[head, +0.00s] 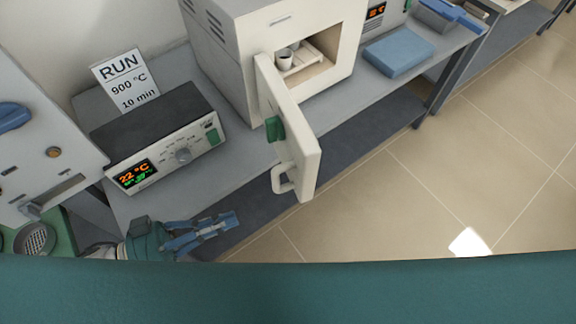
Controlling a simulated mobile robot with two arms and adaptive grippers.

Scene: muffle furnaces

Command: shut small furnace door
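The small furnace (232,50) is a white box on the grey bench, its front opening uncovered. Its white door (303,140) stands swung well out from the left side of the opening, over the bench's front edge. A white loop handle (283,179) and a green block (275,129) are on the door's outer side. Inside the chamber a small crucible (285,55) is visible. My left gripper (232,221), with blue fingers, is low in front of the bench, left of and below the handle, touching nothing visible. The finger gap is unclear. My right gripper is out of view.
A controller box (160,140) showing 22 °C and a RUN card (124,80) are left of the furnace. A blue slab (397,52) lies to the right. Open tiled floor (440,170) lies right of the door.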

